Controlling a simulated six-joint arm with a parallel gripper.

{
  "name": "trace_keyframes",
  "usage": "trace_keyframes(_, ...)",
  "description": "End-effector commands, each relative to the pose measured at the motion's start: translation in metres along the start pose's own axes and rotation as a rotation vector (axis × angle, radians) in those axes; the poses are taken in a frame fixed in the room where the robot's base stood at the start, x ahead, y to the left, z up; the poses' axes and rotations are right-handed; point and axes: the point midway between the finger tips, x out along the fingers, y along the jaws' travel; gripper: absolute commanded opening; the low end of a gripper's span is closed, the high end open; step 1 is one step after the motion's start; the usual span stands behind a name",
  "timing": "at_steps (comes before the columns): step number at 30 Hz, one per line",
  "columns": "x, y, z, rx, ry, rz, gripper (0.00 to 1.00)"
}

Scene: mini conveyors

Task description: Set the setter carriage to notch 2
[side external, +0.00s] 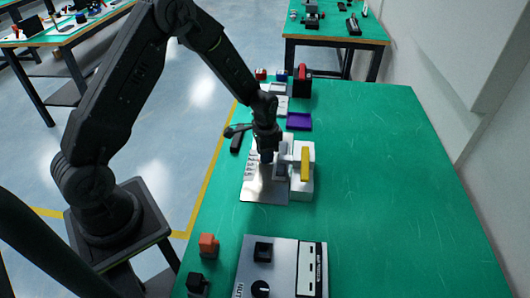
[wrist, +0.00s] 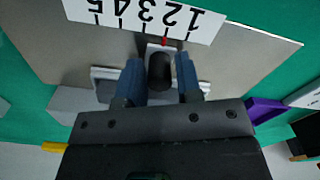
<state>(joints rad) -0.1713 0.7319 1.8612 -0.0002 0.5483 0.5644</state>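The setter is a silver plate (side external: 262,190) with a white number strip (wrist: 145,17) along one edge, seen upside down in the wrist view. Its carriage (wrist: 162,50) carries a black knob (wrist: 160,72) and a red mark. The red mark sits by the tick nearest the figure 2; exact alignment is hard to judge. My gripper (wrist: 161,75) has its two blue fingers on either side of the knob, with narrow gaps showing. It also shows in the side view (side external: 267,158), low over the plate, where it hides the knob.
A white block with a yellow bar (side external: 305,163) stands right beside the plate. A purple tray (side external: 299,121) and small boxes lie behind. In front are a grey panel with a black dial (side external: 260,289) and an orange block (side external: 208,245). The green table's right side is clear.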

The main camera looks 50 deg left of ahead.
Motion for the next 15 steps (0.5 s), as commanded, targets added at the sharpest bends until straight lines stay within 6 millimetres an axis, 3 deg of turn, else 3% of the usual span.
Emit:
trace_keyframes(5,-0.015,-0.001,-0.001,0.0,0.003,-0.002,0.32)
trace_keyframes(15,-0.088,0.0,-0.001,0.0,0.005,-0.003,0.32)
